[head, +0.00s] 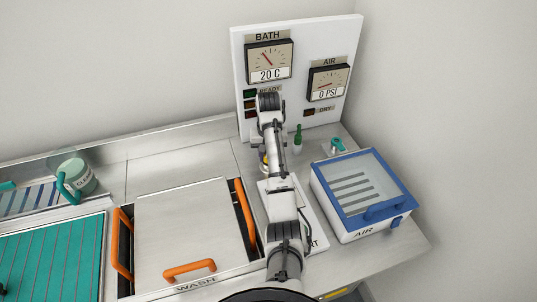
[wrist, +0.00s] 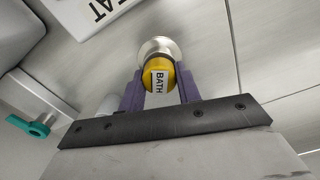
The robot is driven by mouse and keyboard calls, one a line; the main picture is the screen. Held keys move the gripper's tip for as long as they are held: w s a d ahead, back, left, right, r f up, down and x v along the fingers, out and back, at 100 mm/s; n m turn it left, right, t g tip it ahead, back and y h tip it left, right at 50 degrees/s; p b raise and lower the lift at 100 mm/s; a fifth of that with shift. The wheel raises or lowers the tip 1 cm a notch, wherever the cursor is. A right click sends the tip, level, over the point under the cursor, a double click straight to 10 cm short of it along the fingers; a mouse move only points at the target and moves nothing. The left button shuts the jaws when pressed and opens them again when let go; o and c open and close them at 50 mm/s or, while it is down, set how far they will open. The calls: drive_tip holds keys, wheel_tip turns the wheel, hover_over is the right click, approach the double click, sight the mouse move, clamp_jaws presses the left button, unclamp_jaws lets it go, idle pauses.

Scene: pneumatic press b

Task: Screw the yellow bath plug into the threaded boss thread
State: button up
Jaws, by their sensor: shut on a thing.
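I cannot tell how far the plug sits in the thread. In the head view a small yellow bit of the plug (head: 264,160) shows beside my arm, which hides most of it and my gripper.
A wash basin with a metal lid (head: 190,225) and orange handles is left of my arm. A blue-and-white AIR box (head: 362,195) stands to the right. A green-topped bottle (head: 297,140) and a teal valve (head: 337,146) are close by. The gauge panel (head: 298,70) stands behind.

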drive_tip(key=o, duration=0.6)
drive_tip(key=shift+c, duration=0.2)
drive_tip(key=shift+n, duration=0.9)
drive_tip(key=shift+n, duration=0.8)
drive_tip(key=shift+n, duration=0.9)
